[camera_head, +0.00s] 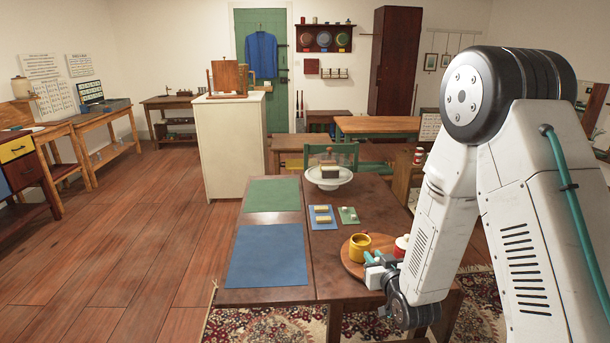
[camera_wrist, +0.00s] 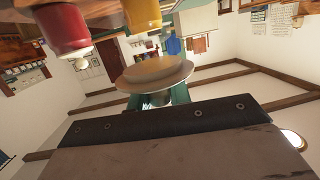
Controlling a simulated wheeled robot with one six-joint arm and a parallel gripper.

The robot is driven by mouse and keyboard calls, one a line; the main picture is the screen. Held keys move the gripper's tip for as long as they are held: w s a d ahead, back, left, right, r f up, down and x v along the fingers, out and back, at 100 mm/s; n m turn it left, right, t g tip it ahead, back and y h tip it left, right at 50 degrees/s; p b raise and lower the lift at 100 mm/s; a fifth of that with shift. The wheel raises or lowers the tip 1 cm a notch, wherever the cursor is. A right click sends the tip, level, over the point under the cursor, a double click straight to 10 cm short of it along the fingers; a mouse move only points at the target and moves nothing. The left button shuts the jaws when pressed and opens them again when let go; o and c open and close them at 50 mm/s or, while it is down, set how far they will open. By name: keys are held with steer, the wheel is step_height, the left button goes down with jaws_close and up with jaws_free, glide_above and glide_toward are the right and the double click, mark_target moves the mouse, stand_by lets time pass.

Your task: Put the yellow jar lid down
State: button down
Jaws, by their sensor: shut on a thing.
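My gripper (camera_head: 374,262) is low at the front right of the dark wooden table, beside the round wooden board (camera_head: 353,268). In the wrist view, which is upside down, its green fingers are shut on a pale tan-yellow round lid (camera_wrist: 155,72). The lid is apart from the jars there; the head view does not show it clearly. The yellow jar (camera_head: 357,252) stands on the board and also shows in the wrist view (camera_wrist: 142,12). A red jar with a white top (camera_head: 402,244) stands right of it, partly behind my arm.
A blue mat (camera_head: 268,256) and a green mat (camera_head: 272,195) lie on the table's left side. A small blue tray (camera_head: 322,224), a small green mat (camera_head: 348,221) and a white stand (camera_head: 328,182) are farther back. A patch of bare tabletop (camera_head: 322,262) lies left of the board.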

steer(key=s+d+f+m+h, duration=0.1)
steer(key=s+d+f, duration=0.2)
steer(key=f, duration=0.5)
steer(key=shift+s+d+f+h, duration=0.2)
steer(key=shift+s+h, duration=0.1)
steer(key=shift+s, duration=0.55)
steer(key=shift+n+y, duration=0.3)
steer(key=shift+y, duration=0.3)
steer(key=w+r, duration=0.1)
steer(key=r, duration=0.1)
steer(key=w+a+r, duration=0.1)
steer(key=r, duration=0.1)
steer(key=w+a+r, duration=0.1)
steer(key=w+r, duration=0.1)
steer(key=r, duration=0.1)
steer(key=shift+a+r, duration=0.1)
steer(key=shift+a, duration=0.05)
steer(key=shift+n+y, duration=0.4)
steer(key=shift+y, duration=0.1)
steer(key=r, duration=0.1)
steer(key=w+a+r, duration=0.1)
steer(key=a+r, duration=0.1)
steer(key=shift+w+r, duration=0.1)
steer(key=shift+w, duration=0.3)
steer(key=shift+w+a+f+n+y, duration=0.3)
steer(key=shift+a+y, duration=0.1)
steer(key=shift+a, duration=0.15)
